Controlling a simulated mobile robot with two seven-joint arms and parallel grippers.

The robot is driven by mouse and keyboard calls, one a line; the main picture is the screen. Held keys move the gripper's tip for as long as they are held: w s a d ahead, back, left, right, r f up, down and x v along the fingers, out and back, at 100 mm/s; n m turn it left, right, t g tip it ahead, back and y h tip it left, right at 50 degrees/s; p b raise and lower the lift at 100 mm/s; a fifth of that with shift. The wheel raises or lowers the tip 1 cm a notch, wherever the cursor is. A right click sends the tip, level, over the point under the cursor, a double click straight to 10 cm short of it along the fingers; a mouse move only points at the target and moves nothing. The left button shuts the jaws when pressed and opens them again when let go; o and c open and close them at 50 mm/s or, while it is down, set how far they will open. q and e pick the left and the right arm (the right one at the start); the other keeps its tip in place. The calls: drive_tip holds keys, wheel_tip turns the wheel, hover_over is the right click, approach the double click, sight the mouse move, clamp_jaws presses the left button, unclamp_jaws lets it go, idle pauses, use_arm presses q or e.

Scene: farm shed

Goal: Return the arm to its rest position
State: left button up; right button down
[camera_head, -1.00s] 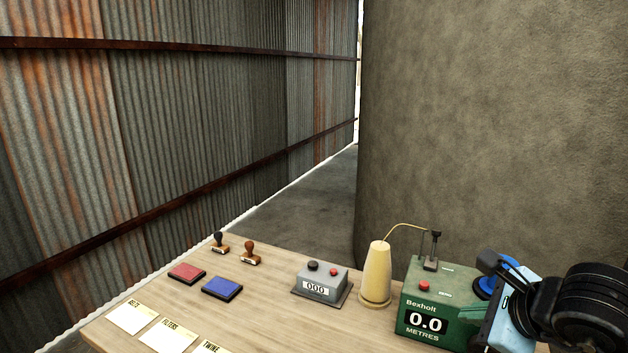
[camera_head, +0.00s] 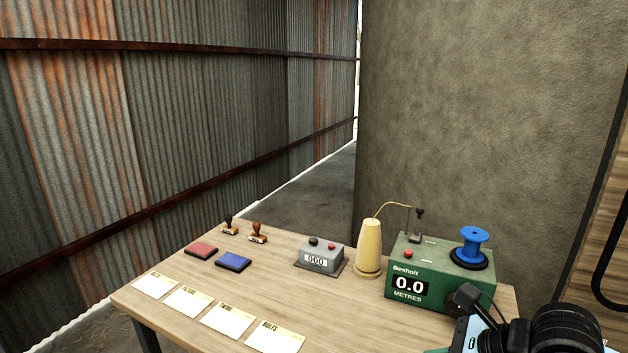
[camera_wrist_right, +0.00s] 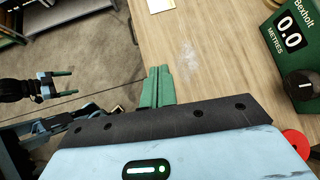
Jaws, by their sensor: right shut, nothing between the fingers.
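My right arm shows at the lower right of the head view, near the table's front right corner; its fingers are out of that picture. In the right wrist view my right gripper (camera_wrist_right: 157,87) has its green fingers together, with nothing between them, over the table edge. My left gripper (camera_wrist_right: 63,84) shows at the left of the right wrist view, its two green fingers apart and empty, over the floor. It is not in the head view.
The wooden table (camera_head: 225,288) holds a green Bexholt counter (camera_head: 430,270) with a blue spool (camera_head: 472,243), a twine cone (camera_head: 369,248), a grey counter (camera_head: 320,258), stamps (camera_head: 258,232), red (camera_head: 201,250) and blue (camera_head: 233,261) pads, and several cards (camera_head: 228,319). Floor lies left.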

drive_tip(key=s+a+m+g+y, duration=0.2)
drive_tip(key=s+a+m+y, duration=0.3)
drive_tip(key=s+a+y, duration=0.3)
drive_tip(key=d+f+m+t+h+p, duration=0.1)
drive_tip(key=d+f+m+t+h, duration=0.45)
drive_tip(key=m, duration=0.85)
drive_tip(key=d+f+m+t+h+p, duration=0.1)
drive_tip(key=d+f+m+t+h, duration=0.1)
drive_tip(key=f+m+t, duration=0.9)
use_arm(q)
drive_tip(key=w+r, duration=0.1)
drive_tip(key=r, duration=0.1)
drive_tip(key=shift+w+a+r+t, duration=0.2)
drive_tip(key=shift+w+r+t, duration=0.15)
drive_tip(key=shift+w+t, duration=0.05)
use_arm(e)
drive_tip(key=s+d+f+m+g+h, duration=0.2)
drive_tip(key=s+f+m+g, duration=0.3)
drive_tip(key=s+f+m, duration=0.3)
drive_tip(key=s+d+f+m+g+h, duration=0.2)
drive_tip(key=s+f+m+g+h, duration=0.2)
drive_tip(key=s, duration=0.7)
wheel_tip(320, 180, down, 5)
drive_tip(key=m+g, duration=0.2)
drive_tip(key=m, duration=0.2)
drive_tip(key=shift+d+r, duration=0.1)
drive_tip(key=shift+d, duration=0.05)
